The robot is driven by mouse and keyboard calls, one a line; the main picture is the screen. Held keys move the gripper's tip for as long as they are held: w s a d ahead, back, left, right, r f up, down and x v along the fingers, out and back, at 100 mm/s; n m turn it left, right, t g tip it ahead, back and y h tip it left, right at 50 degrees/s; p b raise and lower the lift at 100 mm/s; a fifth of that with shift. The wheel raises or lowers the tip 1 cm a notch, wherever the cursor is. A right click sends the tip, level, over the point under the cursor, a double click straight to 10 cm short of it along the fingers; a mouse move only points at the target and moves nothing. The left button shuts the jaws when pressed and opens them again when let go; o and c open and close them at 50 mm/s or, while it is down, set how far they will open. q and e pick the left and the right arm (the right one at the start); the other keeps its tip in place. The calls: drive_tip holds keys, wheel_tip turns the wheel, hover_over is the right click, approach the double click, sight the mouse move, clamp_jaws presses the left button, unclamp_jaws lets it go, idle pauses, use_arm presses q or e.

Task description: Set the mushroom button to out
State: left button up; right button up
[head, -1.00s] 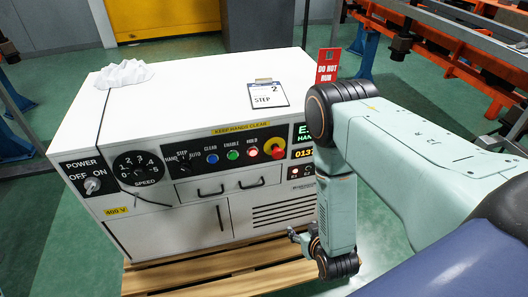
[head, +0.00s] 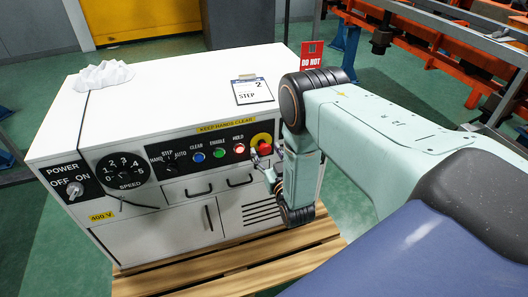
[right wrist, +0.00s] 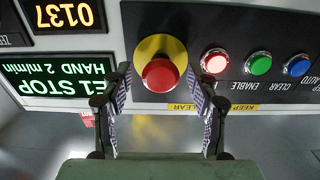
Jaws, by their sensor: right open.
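The mushroom button is a red cap on a round yellow plate (head: 261,140), at the right end of the black control strip on the white cabinet's front. In the right wrist view the red mushroom button (right wrist: 160,74) faces me on its yellow plate, between my fingertips in the picture. My right gripper (head: 262,160) is open and empty, just in front of the button; it also shows in the right wrist view (right wrist: 162,88) with one finger at each side. I cannot tell whether the fingers touch the cap. My left gripper is in neither view.
A red-lit HOLD button (right wrist: 215,61), a green ENABLE button (right wrist: 258,63) and a blue CLEAR button (right wrist: 297,65) sit close beside it. A green-lit display (right wrist: 60,80) reads STOP. A clipboard (head: 253,91) and crumpled white object (head: 104,75) lie on the cabinet top.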

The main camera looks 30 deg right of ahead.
drive_tip(key=shift+x, duration=0.8)
drive_tip(key=shift+r, duration=0.1)
drive_tip(key=shift+c, duration=0.3)
